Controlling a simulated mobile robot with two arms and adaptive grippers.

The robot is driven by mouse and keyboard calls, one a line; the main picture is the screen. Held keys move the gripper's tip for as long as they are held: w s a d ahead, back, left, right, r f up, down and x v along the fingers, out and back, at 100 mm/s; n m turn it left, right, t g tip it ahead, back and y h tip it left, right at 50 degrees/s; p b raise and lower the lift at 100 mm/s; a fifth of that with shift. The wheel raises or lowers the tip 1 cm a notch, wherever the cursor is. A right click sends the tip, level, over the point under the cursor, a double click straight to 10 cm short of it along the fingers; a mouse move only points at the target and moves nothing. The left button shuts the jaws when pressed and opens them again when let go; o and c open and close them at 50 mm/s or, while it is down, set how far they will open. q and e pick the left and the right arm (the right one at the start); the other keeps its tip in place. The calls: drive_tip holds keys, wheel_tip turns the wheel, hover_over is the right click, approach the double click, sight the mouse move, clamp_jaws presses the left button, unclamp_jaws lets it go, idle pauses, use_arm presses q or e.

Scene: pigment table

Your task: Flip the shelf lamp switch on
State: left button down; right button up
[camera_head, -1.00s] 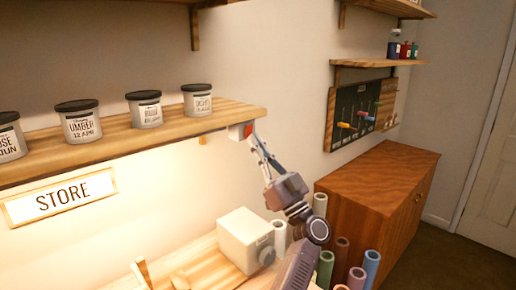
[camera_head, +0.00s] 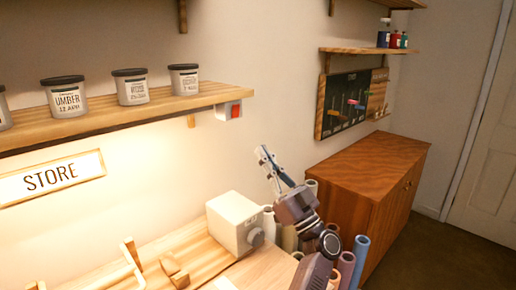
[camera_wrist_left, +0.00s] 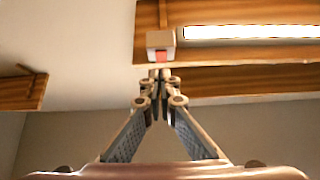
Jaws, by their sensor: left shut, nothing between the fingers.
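The lamp switch (camera_head: 229,110) is a small white box with a red rocker, fixed at the right end of the lower shelf (camera_head: 130,116). It also shows in the left wrist view (camera_wrist_left: 158,40), with its red part at the bottom. The lamp strip (camera_wrist_left: 250,32) glows bright white under the shelf, and the wall below is lit warm. My left gripper (camera_head: 262,153) is shut and empty, below and right of the switch, apart from it. In the left wrist view its fingertips (camera_wrist_left: 160,75) point toward the switch. My right gripper is not in view.
Several lidded jars (camera_head: 132,87) stand on the shelf. A STORE sign (camera_head: 50,178) hangs below it. A cream box with a knob (camera_head: 232,222) stands on the table under the switch. Upright tubes (camera_head: 360,255) and a wooden cabinet (camera_head: 375,175) are on the right.

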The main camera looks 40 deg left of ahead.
use_arm(q)
drive_tip(key=v, duration=0.2)
drive_tip(key=shift+d+f+b, duration=0.25)
drive_tip(key=shift+b, duration=0.05)
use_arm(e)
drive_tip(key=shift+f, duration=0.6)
use_arm(q)
drive_tip(key=shift+s+d, duration=0.1)
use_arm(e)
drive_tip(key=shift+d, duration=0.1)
